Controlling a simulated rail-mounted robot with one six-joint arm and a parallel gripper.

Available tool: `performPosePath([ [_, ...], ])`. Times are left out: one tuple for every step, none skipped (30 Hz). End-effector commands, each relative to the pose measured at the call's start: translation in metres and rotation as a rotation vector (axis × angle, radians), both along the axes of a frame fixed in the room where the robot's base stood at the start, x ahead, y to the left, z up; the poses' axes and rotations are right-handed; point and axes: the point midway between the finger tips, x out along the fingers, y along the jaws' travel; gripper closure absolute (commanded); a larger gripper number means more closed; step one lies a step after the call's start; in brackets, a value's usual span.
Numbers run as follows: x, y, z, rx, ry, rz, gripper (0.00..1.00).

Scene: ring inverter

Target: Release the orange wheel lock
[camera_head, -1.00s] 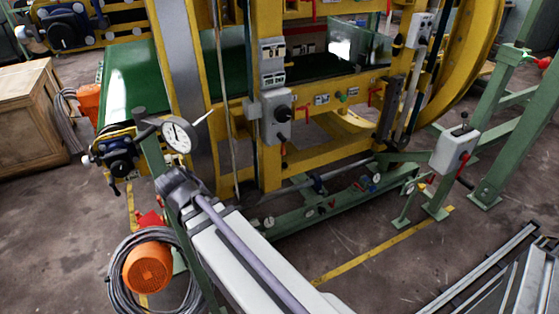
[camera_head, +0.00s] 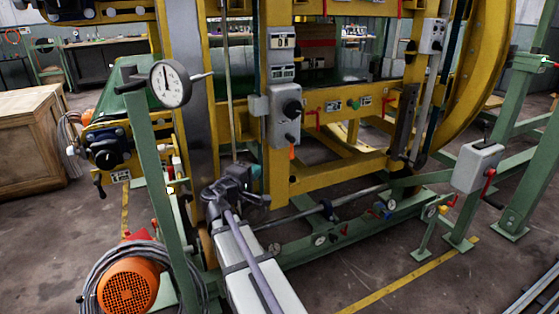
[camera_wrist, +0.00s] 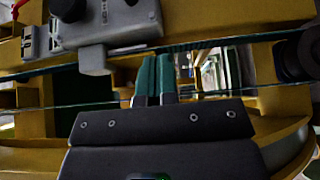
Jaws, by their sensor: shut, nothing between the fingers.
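A small orange-tipped handle (camera_head: 291,152) hangs under the grey control box (camera_head: 284,115) on the yellow frame. I cannot tell for sure that it is the wheel lock. My gripper is at the end of my arm, low and left of that box in the head view, where its fingers are hard to make out. In the wrist view the two green fingers of my gripper (camera_wrist: 154,68) are together with nothing between them. They point toward the yellow frame, beside a grey box with a black knob (camera_wrist: 110,22). I see no orange handle in the wrist view.
A round dial gauge (camera_head: 170,83) on a green post stands left of my arm. An orange motor (camera_head: 129,286) with coiled cable lies at lower left. A green floor beam (camera_head: 345,236) crosses near the frame's foot.

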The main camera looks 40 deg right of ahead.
Motion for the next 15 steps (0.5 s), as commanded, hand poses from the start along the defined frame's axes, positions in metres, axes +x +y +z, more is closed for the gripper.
performPosePath([
  [0.001, -0.002, 0.000, 0.000, 0.000, -0.001, 1.00],
  [0.002, -0.005, 0.000, 0.000, 0.000, -0.002, 1.00],
  [0.003, -0.009, 0.000, 0.001, 0.000, -0.003, 1.00],
  [0.004, -0.012, 0.000, 0.001, 0.000, -0.003, 1.00],
  [0.005, -0.017, 0.000, 0.001, -0.001, -0.003, 1.00],
  [0.007, -0.024, 0.000, 0.001, -0.001, -0.003, 1.00],
  [0.009, -0.030, 0.000, 0.001, -0.001, -0.004, 1.00],
  [0.011, -0.036, 0.000, 0.001, -0.001, -0.004, 1.00],
  [0.014, -0.045, 0.000, 0.001, -0.001, -0.003, 1.00],
  [0.015, -0.051, 0.000, 0.001, -0.001, -0.005, 1.00],
  [0.017, -0.058, 0.000, 0.001, -0.001, -0.004, 1.00],
  [0.020, -0.066, 0.000, 0.001, -0.001, -0.003, 1.00],
  [0.021, -0.073, 0.000, 0.001, -0.001, -0.004, 1.00],
  [0.023, -0.079, 0.000, 0.001, -0.001, -0.004, 1.00],
  [0.026, -0.088, 0.000, 0.001, -0.001, -0.003, 1.00],
])
